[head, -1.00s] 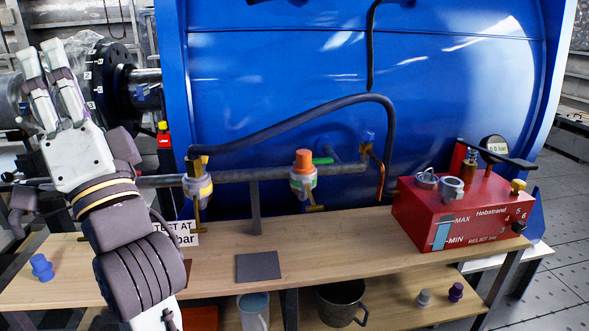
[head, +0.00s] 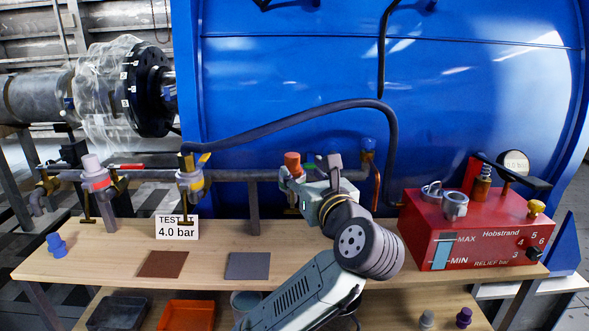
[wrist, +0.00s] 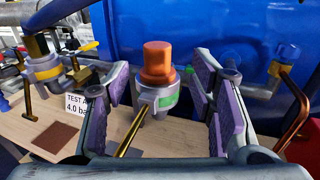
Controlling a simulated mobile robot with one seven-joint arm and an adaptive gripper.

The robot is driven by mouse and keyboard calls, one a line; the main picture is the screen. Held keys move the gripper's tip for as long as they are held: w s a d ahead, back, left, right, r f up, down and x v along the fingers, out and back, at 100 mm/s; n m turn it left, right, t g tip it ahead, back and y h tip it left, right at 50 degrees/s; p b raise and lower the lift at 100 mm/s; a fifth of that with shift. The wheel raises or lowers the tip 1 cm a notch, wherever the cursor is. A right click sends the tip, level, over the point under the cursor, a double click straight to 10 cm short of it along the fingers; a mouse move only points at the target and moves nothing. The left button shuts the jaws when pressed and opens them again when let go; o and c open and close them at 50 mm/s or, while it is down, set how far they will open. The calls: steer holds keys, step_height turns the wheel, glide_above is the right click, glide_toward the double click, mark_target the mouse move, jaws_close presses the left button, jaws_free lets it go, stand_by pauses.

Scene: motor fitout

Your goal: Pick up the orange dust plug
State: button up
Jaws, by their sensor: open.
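The orange dust plug (head: 292,163) sits upright on top of the middle valve on the grey pipe. In the wrist view the orange plug (wrist: 157,62) stands on a silver valve body (wrist: 157,98) with a green band and a brass lever. My gripper (wrist: 163,110) is open, with its purple-padded fingers to the left and right of the valve. The plug is between and beyond the fingers, and no contact shows. In the head view my gripper (head: 314,168) is just right of the plug, and my wrist hides part of the valve.
A left valve has a pale plug (head: 92,163); another valve (head: 190,178) has a yellow lever. A black hose (head: 300,112) arches above the pipe. A red pump box (head: 470,235) stands right. A blue plug (head: 57,245) and two mats lie on the wooden bench (head: 110,262).

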mark_target(295, 162)
steer(key=p+x, duration=0.1)
steer(key=x, duration=0.6)
steer(key=shift+s+a+p, duration=0.1)
steer(key=shift+a+p, duration=0.05)
steer(key=shift+p, duration=0.25)
steer(key=shift+c, duration=0.5)
steer(key=shift+r, duration=0.1)
jaws_close()
